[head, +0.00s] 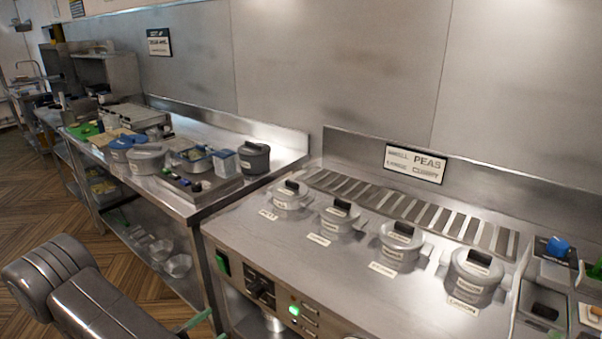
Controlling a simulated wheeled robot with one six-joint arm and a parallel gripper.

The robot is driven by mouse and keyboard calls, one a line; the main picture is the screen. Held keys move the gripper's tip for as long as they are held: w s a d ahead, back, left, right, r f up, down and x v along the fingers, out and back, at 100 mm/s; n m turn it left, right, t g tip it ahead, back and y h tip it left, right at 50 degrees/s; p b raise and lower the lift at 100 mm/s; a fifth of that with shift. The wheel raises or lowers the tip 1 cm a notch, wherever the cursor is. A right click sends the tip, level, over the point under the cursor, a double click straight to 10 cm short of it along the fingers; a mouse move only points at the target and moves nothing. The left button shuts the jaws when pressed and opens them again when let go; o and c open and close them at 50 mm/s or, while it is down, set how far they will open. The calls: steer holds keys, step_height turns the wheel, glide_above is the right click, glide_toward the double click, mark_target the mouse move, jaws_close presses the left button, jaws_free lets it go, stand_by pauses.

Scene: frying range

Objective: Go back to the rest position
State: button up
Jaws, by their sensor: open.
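My arm reaches in from the lower left of the head view. My gripper (214,324) shows only in part at the bottom edge, as green finger pieces set apart. It looks open, with nothing seen between the fingers. It is in front of the frying range (262,236), near its control panel, and apart from the pots. The rest of the gripper is hidden or cut off by the frame.
Several lidded grey pots, one at the right (477,277), stand on the range in front of a slotted vent (420,216). A sign (415,164) hangs behind. A steel counter (285,160) with containers runs left. Small bins (548,303) stand right. The wooden floor (145,285) is open at left.

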mark_target(252, 294)
steer(key=p+x, duration=0.2)
steer(key=x, duration=1.1)
steer(key=shift+w+d, duration=0.2)
steer(key=shift+d, duration=0.05)
steer(key=shift+f+m, duration=0.15)
steer(key=shift+m, duration=0.15)
steer(key=shift+a+m+b, duration=0.1)
steer(key=shift+m+b, duration=0.5)
steer(key=shift+m, duration=0.2)
steer(key=m+b, duration=0.3)
steer(key=m, duration=0.2)
steer(key=shift+f+m, duration=0.1)
steer(key=shift+m, duration=0.3)
steer(key=m+b, duration=0.3)
steer(key=m, duration=0.1)
steer(key=shift+m+b, duration=0.6)
steer(key=shift+m, duration=0.2)
